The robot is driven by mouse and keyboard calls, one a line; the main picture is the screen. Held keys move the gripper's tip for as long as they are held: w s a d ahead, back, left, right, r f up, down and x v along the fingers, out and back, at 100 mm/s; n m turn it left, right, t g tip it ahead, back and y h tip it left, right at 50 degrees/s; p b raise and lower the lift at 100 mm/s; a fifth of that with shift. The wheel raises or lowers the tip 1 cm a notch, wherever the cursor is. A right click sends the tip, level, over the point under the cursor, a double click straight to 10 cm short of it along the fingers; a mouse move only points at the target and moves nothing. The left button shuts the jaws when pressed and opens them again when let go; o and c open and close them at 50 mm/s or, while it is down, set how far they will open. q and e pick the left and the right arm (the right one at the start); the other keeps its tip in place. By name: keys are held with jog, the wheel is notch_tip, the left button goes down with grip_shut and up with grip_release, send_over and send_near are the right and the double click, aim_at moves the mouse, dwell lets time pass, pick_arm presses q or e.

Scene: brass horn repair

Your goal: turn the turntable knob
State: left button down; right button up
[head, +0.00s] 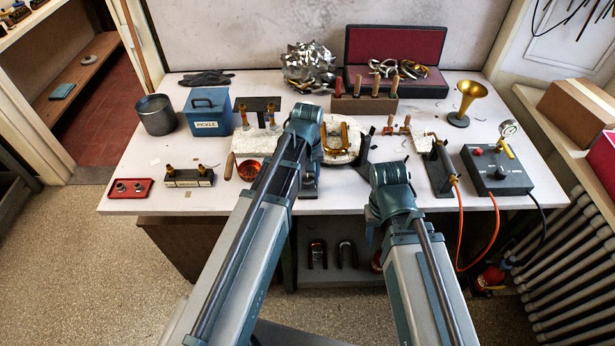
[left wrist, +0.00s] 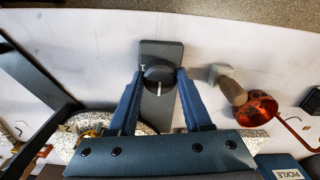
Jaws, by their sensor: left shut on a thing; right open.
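The dark turntable knob (left wrist: 159,71) with a white mark sits on a dark plate (left wrist: 160,49) in the left wrist view. My left gripper (left wrist: 160,82) has its two blue fingers closed on either side of the knob. In the head view my left wrist hides the knob, and the plate shows just below it (head: 309,191). The pale speckled turntable (head: 340,155) stands behind, with a brass U-shaped tube (head: 338,135) on it. My right gripper (head: 371,228) hangs near the table's front edge, away from the knob, open and partly hidden by its arm.
Beside the knob are a wooden-handled tool (left wrist: 232,90) and a copper-coloured bowl (left wrist: 256,107). A black angled bracket (head: 367,152) stands right of the turntable. A blue pickle box (head: 207,112) is left, a control box (head: 496,170) with hoses right.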

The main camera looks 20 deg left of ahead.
aim_at(308, 178)
dwell(0.4)
pick_arm(q)
jog(key=shift+c, duration=1.7)
grip_release()
notch_tip(308, 178, up, 14)
jog(key=p, duration=1.4)
jog(key=shift+f, duration=0.1)
